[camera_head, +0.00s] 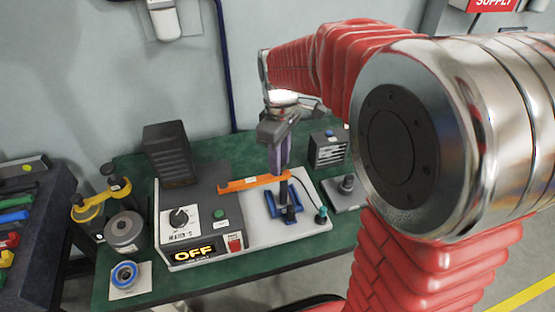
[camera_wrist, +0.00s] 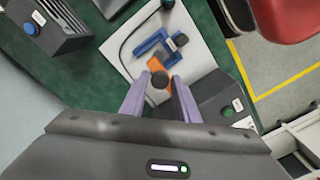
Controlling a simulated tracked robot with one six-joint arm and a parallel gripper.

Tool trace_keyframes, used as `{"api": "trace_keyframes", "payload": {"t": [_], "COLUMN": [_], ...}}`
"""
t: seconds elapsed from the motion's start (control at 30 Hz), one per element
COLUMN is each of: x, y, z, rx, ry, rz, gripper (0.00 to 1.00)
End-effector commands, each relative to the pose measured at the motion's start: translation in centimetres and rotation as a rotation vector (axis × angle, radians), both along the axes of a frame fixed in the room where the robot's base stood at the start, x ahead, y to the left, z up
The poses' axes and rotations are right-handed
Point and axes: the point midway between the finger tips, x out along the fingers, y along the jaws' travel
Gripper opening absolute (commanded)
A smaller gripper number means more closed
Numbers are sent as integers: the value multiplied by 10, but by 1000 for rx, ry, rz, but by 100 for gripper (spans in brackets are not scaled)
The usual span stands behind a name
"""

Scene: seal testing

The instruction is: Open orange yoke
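The orange yoke (camera_head: 240,184) is a flat bar lying across the top of the grey tester, reaching right over its white base plate. In the wrist view, short parts of the orange yoke (camera_wrist: 156,65) show beyond and beside a round black knob (camera_wrist: 159,79). My gripper (camera_head: 279,172) points down over the yoke's right end. In the wrist view, the purple fingers of my gripper (camera_wrist: 161,82) are apart, one on each side of the knob, with gaps visible. I cannot tell how far the fingertips are above the yoke.
A blue clamp (camera_head: 297,205) stands on the white plate (camera_head: 259,232) beside the yoke. The tester (camera_head: 206,214) has an "OFF" display (camera_head: 194,252). Yellow parts (camera_head: 92,207) and a blue ring (camera_head: 125,274) lie left; a ribbed block (camera_head: 327,150) stands right on the green table (camera_head: 220,288).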

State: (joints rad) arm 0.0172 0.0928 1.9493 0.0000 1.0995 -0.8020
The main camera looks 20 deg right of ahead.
Motion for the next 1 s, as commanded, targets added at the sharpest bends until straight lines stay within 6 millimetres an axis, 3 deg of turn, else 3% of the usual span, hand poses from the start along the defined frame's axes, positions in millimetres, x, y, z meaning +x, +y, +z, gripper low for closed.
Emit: {"api": "trace_keyframes", "payload": {"t": [0.4,1.0], "x": [0,3], "y": [0,7], "z": [0,0], "rx": [0,4], "ry": [0,0], "rz": [1,31], "gripper": [0,0]}}
